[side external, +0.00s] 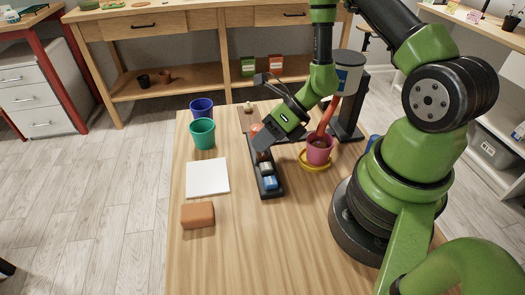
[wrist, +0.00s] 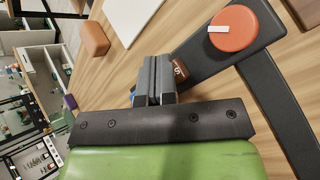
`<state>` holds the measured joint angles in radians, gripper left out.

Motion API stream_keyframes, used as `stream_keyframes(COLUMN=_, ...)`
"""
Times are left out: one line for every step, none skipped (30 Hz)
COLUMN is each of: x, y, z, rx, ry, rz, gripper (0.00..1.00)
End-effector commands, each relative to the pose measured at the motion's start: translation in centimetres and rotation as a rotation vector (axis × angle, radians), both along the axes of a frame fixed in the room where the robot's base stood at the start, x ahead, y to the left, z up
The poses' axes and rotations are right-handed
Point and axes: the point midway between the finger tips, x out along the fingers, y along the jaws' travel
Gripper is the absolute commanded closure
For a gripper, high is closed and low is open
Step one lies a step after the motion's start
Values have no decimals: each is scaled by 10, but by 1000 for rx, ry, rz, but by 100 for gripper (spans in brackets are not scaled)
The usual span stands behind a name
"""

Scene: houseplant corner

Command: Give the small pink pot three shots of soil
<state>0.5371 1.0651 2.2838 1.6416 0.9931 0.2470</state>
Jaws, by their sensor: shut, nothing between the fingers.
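The small pink pot (side external: 319,150) stands upright on a yellow saucer (side external: 303,163); its inside looks dark brown. Left of the pot is a long black panel (side external: 275,193) with an orange dial (wrist: 233,28) bearing a white pointer, a brown piece (wrist: 181,68) with a white mark, and a blue piece (side external: 270,183). My gripper (side external: 263,146) is shut and empty over the panel, beside the brown piece; whether it touches is unclear. My fingers hide part of the panel in the wrist view.
A white square sheet (side external: 207,178) and a brown block (side external: 197,215) lie left of the panel. A green pot (side external: 202,134) and a blue pot (side external: 201,108) stand behind the sheet. The table's front middle is clear.

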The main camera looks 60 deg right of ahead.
Motion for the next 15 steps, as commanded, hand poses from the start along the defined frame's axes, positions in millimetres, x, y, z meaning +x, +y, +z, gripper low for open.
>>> stream_keyframes(x=0, y=0, z=3, rx=0, ry=-1, rz=1, gripper=100)
stream_keyframes(x=0, y=0, z=5, rx=-1, ry=-2, rz=1, gripper=100)
stream_keyframes(x=0, y=0, z=7, rx=-1, ry=-2, rz=1, gripper=100)
stream_keyframes(x=0, y=0, z=9, rx=-2, ry=-2, rz=0, gripper=100)
stream_keyframes(x=0, y=0, z=10, rx=-2, ry=-2, rz=0, gripper=100)
stream_keyframes(x=0, y=0, z=12, rx=-1, ry=-1, rz=0, gripper=100)
stream_keyframes(x=0, y=0, z=13, rx=-1, ry=-1, rz=-1, gripper=100)
stream_keyframes(x=0, y=0, z=14, rx=-1, ry=0, rz=-1, gripper=100)
stream_keyframes(x=0, y=0, z=14, rx=-1, ry=0, rz=-1, gripper=100)
stream_keyframes(x=0, y=0, z=15, rx=0, ry=1, rz=-1, gripper=100)
stream_keyframes(x=0, y=0, z=15, rx=0, ry=1, rz=-1, gripper=100)
stream_keyframes(x=0, y=0, z=14, rx=0, ry=1, rz=0, gripper=100)
stream_keyframes(x=0, y=0, z=14, rx=0, ry=1, rz=0, gripper=100)
stream_keyframes(x=0, y=0, z=14, rx=0, ry=1, rz=1, gripper=100)
stream_keyframes(x=0, y=0, z=14, rx=0, ry=0, rz=0, gripper=100)
